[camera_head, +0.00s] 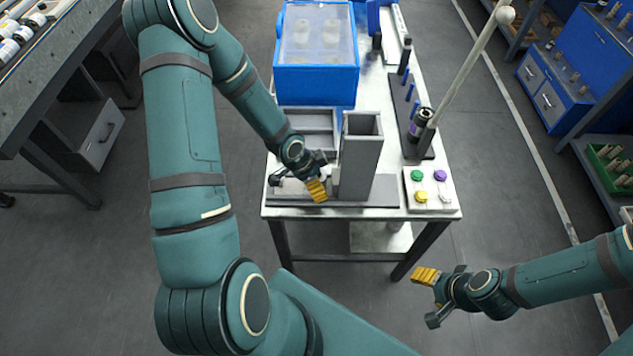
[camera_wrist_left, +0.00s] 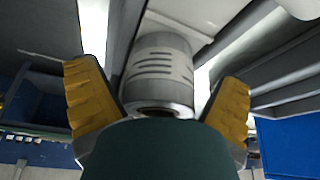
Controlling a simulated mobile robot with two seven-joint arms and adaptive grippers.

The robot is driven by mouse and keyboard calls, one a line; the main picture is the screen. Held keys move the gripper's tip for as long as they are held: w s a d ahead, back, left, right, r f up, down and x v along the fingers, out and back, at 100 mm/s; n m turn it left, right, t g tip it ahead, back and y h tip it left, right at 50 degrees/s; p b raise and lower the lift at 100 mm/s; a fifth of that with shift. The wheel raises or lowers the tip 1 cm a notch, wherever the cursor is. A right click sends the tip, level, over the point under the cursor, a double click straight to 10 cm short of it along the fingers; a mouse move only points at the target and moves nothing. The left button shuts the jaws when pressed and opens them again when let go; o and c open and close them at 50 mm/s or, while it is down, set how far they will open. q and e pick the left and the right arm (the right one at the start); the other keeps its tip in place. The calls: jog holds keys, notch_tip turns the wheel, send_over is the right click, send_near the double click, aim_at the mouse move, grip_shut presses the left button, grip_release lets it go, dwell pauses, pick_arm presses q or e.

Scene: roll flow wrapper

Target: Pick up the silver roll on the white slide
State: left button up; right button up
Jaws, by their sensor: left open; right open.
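The silver roll (camera_wrist_left: 160,72), a grey cylinder with dark stripes and a hollow end, shows in the left wrist view. It lies between the yellow fingers of my left gripper (camera_wrist_left: 160,95), with a visible gap on both sides. In the head view my left gripper (camera_head: 297,187) is low at the table's front left, beside a tall grey box, and largely hides the roll. A pale surface, probably the white slide (camera_wrist_left: 205,14), shows behind the roll in the left wrist view. My right gripper (camera_head: 431,297) is open and empty, off the table's front right.
The tall grey hollow box (camera_head: 358,165) stands immediately right of my left gripper. A button panel (camera_head: 432,190) is at the table's front right corner. A blue machine (camera_head: 317,83) stands at the back. A pole on a dark base (camera_head: 428,150) rises at the right.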

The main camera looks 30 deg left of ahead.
pick_arm(q)
jog(key=shift+f, duration=0.25)
jog(key=c, duration=1.3)
jog(key=shift+r, duration=0.1)
jog(key=shift+c, duration=0.2)
